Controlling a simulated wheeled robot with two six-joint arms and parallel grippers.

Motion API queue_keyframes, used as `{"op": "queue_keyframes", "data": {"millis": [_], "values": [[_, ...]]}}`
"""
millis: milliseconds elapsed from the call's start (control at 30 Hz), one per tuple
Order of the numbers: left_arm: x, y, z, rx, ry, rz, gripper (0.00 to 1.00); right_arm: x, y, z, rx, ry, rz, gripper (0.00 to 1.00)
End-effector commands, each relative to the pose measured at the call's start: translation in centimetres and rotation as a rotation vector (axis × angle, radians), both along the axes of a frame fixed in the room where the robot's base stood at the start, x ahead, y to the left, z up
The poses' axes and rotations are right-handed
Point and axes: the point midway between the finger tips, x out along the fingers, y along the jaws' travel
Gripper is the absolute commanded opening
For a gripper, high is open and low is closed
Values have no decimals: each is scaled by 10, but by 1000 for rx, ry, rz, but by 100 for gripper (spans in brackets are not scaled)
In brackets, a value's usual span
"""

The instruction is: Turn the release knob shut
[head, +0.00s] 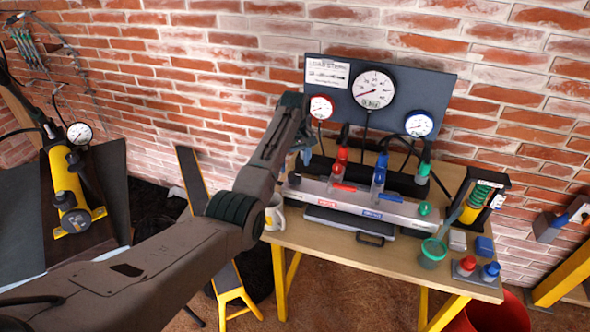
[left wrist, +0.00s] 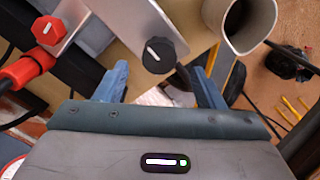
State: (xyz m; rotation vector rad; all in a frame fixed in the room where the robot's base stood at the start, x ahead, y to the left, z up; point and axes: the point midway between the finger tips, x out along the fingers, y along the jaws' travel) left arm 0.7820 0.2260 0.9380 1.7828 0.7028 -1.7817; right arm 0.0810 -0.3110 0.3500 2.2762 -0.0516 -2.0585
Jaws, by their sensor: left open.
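A black knob (left wrist: 158,55) with a white line, apparently the release knob, sits at the end of a pale metal plate in the left wrist view. In the head view it shows small at the left end of the pale manifold (head: 352,197). My left gripper (left wrist: 160,88) is open. Its two blue fingers stand either side of the knob's near side, and the knob lies just beyond the tips. My right gripper is not in view.
A white mug (head: 275,217) stands close beside the manifold's left end. A dark panel with gauges (head: 373,90) stands behind.

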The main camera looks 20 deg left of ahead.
Motion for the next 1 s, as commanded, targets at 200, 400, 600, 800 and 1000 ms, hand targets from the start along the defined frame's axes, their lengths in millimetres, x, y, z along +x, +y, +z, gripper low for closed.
{"op": "queue_keyframes", "data": {"millis": [200, 400, 600, 800, 1000], "values": [[0, 0, -33, 0, 1, 0, 63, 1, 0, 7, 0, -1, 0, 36], [0, 0, -45, 0, 0, 0, 63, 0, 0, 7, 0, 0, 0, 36], [0, 0, -47, 0, 0, 0, 63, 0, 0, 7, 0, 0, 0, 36], [0, 0, -46, 0, 0, 0, 33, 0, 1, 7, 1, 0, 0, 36], [0, 0, -46, 0, 0, -2, 18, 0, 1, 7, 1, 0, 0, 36]]}}
